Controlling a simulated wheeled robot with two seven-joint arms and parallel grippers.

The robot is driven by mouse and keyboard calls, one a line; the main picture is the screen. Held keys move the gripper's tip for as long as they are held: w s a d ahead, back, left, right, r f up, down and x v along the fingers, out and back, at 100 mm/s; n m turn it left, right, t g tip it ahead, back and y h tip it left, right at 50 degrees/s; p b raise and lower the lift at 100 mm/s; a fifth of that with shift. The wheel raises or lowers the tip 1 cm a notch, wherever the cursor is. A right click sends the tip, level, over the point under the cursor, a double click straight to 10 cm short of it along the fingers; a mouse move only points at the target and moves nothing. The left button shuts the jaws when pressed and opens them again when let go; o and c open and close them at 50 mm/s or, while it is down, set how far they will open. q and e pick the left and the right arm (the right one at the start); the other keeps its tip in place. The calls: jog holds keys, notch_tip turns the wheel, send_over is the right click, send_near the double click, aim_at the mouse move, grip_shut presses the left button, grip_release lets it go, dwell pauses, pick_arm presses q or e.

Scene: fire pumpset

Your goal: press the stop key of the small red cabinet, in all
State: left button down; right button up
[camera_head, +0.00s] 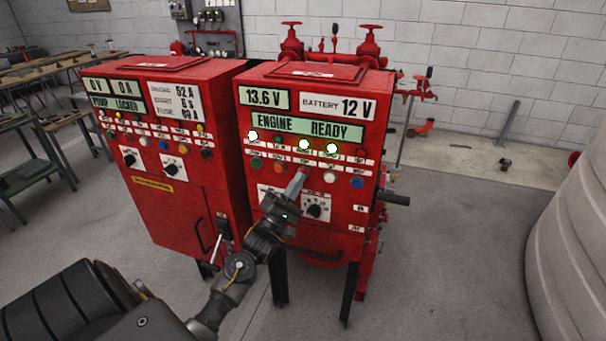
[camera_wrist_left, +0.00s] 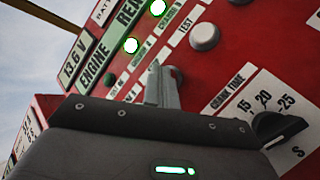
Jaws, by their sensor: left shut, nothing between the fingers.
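Two red cabinets stand side by side. The right red cabinet (camera_head: 340,215) reads "ENGINE READY" and carries a row of round keys: green (camera_head: 255,163), red-orange (camera_head: 277,168), white (camera_head: 330,177) and blue (camera_head: 357,182). My left gripper (camera_head: 300,176) is shut and empty, its tips at this row between the red-orange and white keys. In the left wrist view its grey fingers (camera_wrist_left: 164,84) point at the red panel beside a white key (camera_wrist_left: 205,37). They hide what lies behind the tips; I cannot tell whether they touch. I cannot read which key is stop. My right gripper is out of view.
The left red cabinet (camera_head: 168,215) reads "PUMP LOCKED". Selector knobs (camera_head: 316,211) sit below the key row. Red valves (camera_head: 369,42) stand behind, a pale ribbed tank (camera_head: 572,235) at right, work tables at far left. The floor at front right is clear.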

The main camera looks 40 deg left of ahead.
pick_arm(q)
jog(key=shift+s+d+p, duration=0.25)
jog(key=shift+s+p, duration=0.1)
jog(key=shift+s, duration=0.3)
jog(key=s, duration=0.1)
jog(key=s+d+p, duration=0.1)
jog(key=s, duration=0.1)
jog(key=s+p, duration=0.1)
jog(key=shift+s+d, duration=0.35)
dwell(0.7)
